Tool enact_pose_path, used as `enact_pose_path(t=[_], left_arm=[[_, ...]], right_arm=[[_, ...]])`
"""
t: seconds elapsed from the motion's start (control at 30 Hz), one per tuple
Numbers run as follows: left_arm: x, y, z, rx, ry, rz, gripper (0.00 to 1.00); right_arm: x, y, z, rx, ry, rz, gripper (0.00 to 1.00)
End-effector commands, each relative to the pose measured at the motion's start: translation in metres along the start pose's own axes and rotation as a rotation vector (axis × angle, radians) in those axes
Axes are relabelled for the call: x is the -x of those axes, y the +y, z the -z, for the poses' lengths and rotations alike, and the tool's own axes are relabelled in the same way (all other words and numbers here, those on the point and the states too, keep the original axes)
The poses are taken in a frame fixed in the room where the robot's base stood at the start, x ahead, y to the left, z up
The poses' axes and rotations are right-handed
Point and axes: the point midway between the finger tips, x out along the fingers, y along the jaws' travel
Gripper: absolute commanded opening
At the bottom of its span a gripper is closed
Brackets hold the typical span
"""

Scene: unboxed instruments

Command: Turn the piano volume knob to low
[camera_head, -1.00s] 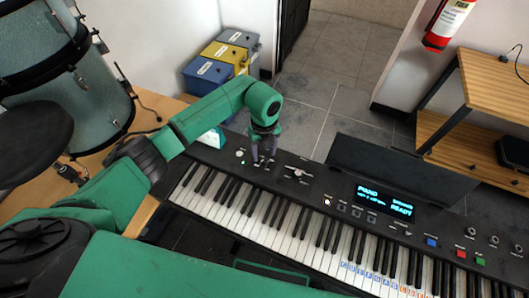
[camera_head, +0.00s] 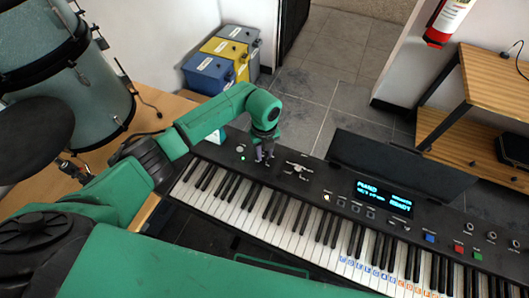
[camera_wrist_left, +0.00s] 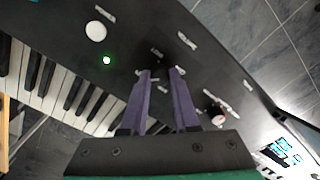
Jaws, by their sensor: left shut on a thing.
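The piano (camera_head: 290,200) is a black keyboard with white and black keys and a control panel above them. My left gripper (camera_head: 264,154) reaches down onto the left part of this panel. In the left wrist view, its two purple fingers (camera_wrist_left: 162,73) point at the panel and stand a little apart. They are shut on a small dark knob (camera_wrist_left: 160,75), mostly hidden between the tips. Its label and pointer cannot be read. A round white button (camera_wrist_left: 96,31) and a lit green light (camera_wrist_left: 107,60) lie to its left. My right gripper is not in view.
The lit display (camera_head: 384,196) and coloured buttons are farther right.

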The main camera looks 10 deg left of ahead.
Motion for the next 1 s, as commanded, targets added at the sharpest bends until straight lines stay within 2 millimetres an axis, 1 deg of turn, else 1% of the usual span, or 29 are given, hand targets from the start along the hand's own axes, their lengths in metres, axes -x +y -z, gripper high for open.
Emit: enact_pose_path(t=[0.17, 0.37, 1.0], left_arm=[[-0.002, 0.0, -0.001, -0.075, -0.002, 0.001, 0.0], [-0.004, 0.0, -0.001, -0.22, -0.003, 0.0, 0.0], [-0.004, -0.001, -0.001, -0.825, -0.003, 0.001, 0.0]], right_arm=[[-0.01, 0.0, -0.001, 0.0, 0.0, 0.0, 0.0], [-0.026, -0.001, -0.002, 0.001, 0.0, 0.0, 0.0], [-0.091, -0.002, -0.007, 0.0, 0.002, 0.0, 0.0]])
